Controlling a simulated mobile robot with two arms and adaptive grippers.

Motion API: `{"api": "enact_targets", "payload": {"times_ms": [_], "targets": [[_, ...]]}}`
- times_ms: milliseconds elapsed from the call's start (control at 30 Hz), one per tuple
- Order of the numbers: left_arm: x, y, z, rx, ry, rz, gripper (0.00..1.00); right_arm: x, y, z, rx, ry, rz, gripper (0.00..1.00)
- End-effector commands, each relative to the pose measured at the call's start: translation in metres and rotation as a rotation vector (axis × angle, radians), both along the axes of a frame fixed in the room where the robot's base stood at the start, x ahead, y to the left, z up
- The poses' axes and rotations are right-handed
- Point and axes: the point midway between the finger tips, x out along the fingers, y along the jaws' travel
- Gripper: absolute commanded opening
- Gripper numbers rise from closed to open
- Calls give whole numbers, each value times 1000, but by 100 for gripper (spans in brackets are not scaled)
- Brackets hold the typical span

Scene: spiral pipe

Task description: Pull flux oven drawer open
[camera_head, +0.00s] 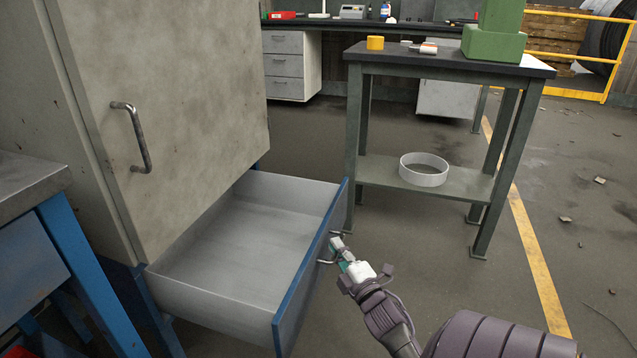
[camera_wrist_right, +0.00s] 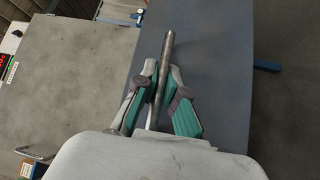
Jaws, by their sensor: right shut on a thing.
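The flux oven drawer (camera_head: 240,225) stands pulled out below the tall beige oven cabinet (camera_head: 175,95). It is a grey, empty tray with a blue front panel (camera_head: 308,268). My right gripper (camera_head: 341,248) is at the metal handle on the outer side of that front. In the right wrist view, the gripper (camera_wrist_right: 165,95) is shut on the drawer handle (camera_wrist_right: 167,50), a round metal bar between its green-padded fingers. Part of the handle is hidden by the fingers. The oven door above has its own curved handle (camera_head: 135,137) and looks closed. My left gripper is not in view.
A dark work table (camera_head: 450,65) stands behind the drawer, with a white ring (camera_head: 423,169) on its lower shelf. A blue-legged metal bench (camera_head: 32,190) is at the left. Open floor lies to the right, crossed by a yellow line (camera_head: 535,255).

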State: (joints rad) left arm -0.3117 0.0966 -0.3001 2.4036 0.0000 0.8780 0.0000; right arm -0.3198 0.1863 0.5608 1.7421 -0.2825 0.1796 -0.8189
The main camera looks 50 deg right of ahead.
Motion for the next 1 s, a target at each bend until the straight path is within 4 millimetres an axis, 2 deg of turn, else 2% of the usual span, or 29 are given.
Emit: {"api": "enact_targets", "payload": {"times_ms": [133,500,533,667,1000], "targets": [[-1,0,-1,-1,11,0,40,-7,-2,-1,2,1,3,0],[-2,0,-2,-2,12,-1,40,-9,-2,-2,2,1,3,0],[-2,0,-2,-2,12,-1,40,-9,-2,-2,2,1,3,13],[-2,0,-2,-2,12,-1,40,-9,-3,-1,1,0,1,35],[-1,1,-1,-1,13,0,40,-10,-3,-1,1,1,0,36]]}}
